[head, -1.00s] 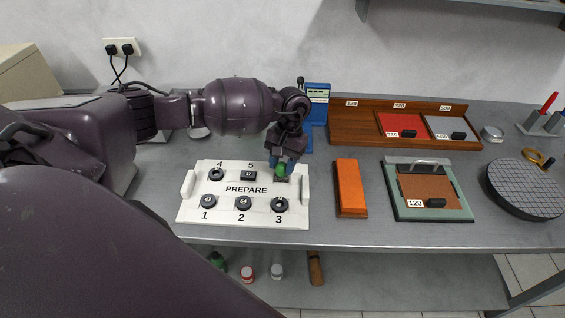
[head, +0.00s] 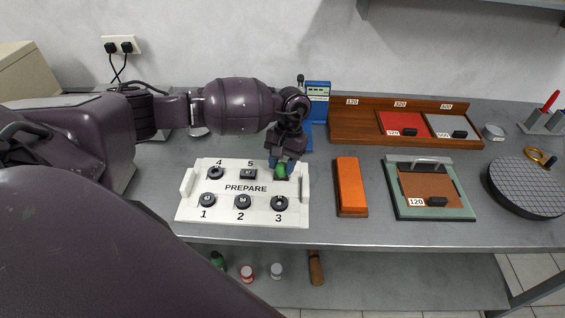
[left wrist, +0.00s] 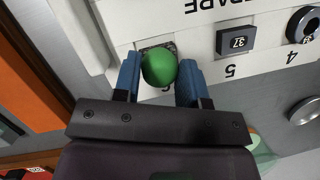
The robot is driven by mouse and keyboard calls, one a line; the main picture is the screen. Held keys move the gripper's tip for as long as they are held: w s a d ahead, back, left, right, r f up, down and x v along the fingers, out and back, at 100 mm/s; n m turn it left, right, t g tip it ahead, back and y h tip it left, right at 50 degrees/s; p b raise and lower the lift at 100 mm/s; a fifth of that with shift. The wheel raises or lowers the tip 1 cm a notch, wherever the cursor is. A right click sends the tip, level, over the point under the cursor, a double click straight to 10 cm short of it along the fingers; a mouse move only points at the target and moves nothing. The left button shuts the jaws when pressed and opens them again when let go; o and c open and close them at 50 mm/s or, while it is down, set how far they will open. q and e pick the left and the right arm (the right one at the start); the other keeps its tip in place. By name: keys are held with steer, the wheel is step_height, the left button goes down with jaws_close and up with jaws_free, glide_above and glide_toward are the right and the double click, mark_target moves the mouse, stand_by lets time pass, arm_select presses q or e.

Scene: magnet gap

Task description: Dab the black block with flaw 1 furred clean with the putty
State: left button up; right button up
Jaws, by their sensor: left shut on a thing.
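My left gripper (head: 281,167) is shut on a ball of green putty (head: 281,171). In the left wrist view the putty (left wrist: 159,67) sits between the blue fingers of the gripper (left wrist: 158,82). It is over place 6 of the white tray (head: 187,217) and covers most of a dark block (left wrist: 171,46) there. I cannot tell whether putty and block touch, nor see fur on the block. My right gripper is not in view.
Black round parts stand at places 1 (head: 207,200), 2 (head: 243,202), 3 (head: 279,204) and 4 (head: 215,173). An orange bar (head: 351,187) and a green-framed sanding board (head: 460,213) lie to the right. A blue device (head: 318,100) stands behind the gripper.

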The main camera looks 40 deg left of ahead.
arm_select(q)
steer(key=shift+f, duration=0.15)
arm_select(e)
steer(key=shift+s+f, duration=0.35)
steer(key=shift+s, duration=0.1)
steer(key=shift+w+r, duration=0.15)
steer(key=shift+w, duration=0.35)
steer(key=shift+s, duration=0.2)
arm_select(q)
steer(key=shift+b, duration=0.3)
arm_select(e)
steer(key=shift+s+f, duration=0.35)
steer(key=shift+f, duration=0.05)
arm_select(q)
steer(key=shift+f, duration=0.15)
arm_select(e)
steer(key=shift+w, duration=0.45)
arm_select(q)
steer(key=shift+s, duration=0.1)
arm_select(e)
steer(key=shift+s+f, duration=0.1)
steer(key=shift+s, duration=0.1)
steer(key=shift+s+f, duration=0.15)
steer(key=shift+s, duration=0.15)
